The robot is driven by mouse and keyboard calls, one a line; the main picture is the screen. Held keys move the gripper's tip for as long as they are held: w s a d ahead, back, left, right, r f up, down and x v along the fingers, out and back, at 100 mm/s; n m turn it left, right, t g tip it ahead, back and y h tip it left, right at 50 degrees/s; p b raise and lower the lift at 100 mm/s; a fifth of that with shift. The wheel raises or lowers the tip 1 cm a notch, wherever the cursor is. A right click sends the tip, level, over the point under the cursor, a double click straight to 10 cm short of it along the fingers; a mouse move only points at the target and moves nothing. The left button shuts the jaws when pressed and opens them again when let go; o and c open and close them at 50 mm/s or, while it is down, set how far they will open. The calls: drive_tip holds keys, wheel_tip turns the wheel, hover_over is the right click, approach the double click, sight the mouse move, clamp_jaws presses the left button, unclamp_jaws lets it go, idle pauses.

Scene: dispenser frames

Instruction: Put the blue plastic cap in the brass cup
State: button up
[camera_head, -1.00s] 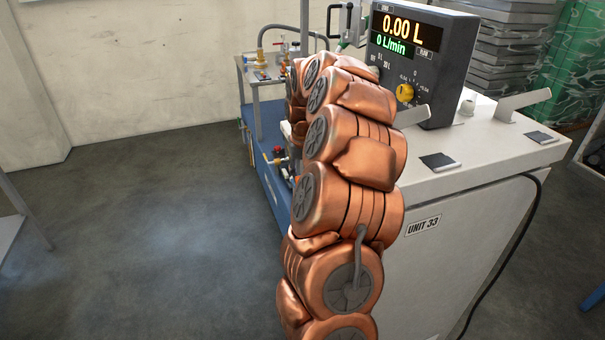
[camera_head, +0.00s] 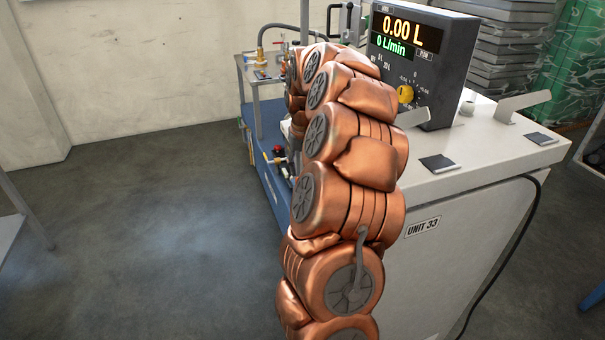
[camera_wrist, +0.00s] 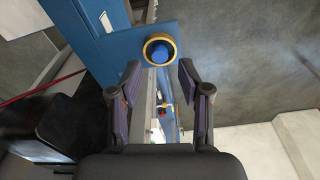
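The blue plastic cap (camera_wrist: 160,54) shows in the wrist view inside the round yellow rim of the brass cup (camera_wrist: 174,44). The cup is on a blue surface. Whether the cap rests on the cup's bottom I cannot tell. My gripper (camera_wrist: 160,67) is open, with its two dark fingers apart on either side of the lower edge of the cup in the picture. Nothing shows between the fingers. In the head view my copper arm hides the gripper, the cap and the cup.
A white cabinet marked UNIT 33 (camera_head: 440,270) with a display box (camera_head: 420,70) stands right of my arm. A blue base (camera_head: 268,180) and a small table with fittings (camera_head: 262,75) are behind it.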

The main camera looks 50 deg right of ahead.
wheel_tip(320, 180, up, 10)
drive_tip(key=s+b, duration=0.1)
drive_tip(key=b, duration=0.1)
drive_tip(key=shift+a, duration=0.45)
drive_tip(key=shift+a, duration=0.1)
drive_tip(key=s+a+f+n+g+y, duration=0.1)
drive_tip(key=s+a+n, duration=0.15)
drive_tip(key=a, duration=1.05)
drive_tip(key=s+a+f+n, duration=0.2)
drive_tip(key=a+n, duration=0.1)
drive_tip(key=a, duration=1)
drive_tip(key=s+a+f, duration=0.3)
drive_tip(key=s, duration=0.4)
drive_tip(key=s+a+f+n+g, duration=0.1)
drive_tip(key=s+a+f, duration=0.2)
drive_tip(key=s, duration=0.4)
drive_tip(key=s+a+f+n+g, duration=0.1)
drive_tip(key=s+a+f, duration=0.2)
drive_tip(key=s+a, duration=0.2)
drive_tip(key=shift+s+a+f, duration=0.25)
drive_tip(key=shift+s+f, duration=0.1)
drive_tip(key=shift+s, duration=0.55)
